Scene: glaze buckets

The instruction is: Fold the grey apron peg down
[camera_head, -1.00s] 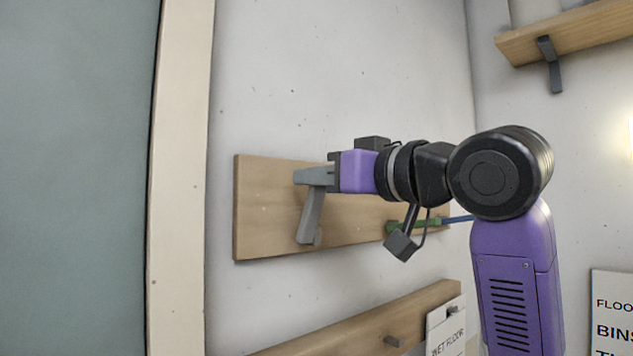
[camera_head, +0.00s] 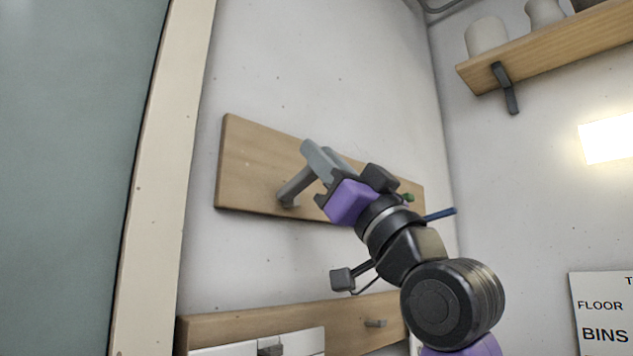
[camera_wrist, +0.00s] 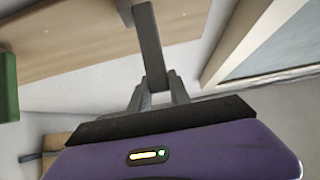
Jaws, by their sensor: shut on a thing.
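The grey apron peg (camera_head: 294,188) is a straight bar on the upper wooden board (camera_head: 246,173), its base toward the board's left part. It sticks out from the board at a slant, its outer end at the jaws. My gripper (camera_head: 320,158) is shut on that outer end, reaching up to it from the lower right. In the wrist view the peg (camera_wrist: 149,45) runs from the board down between my fingertips (camera_wrist: 155,98). The fingers hide the peg's tip.
A green peg (camera_head: 408,197) and a blue peg (camera_head: 440,214) are to the right, behind my wrist. A lower board (camera_head: 215,328) holds another peg (camera_head: 376,323) and white signs. A shelf (camera_head: 560,42) with pots is at upper right. A pale door frame (camera_head: 165,180) stands left.

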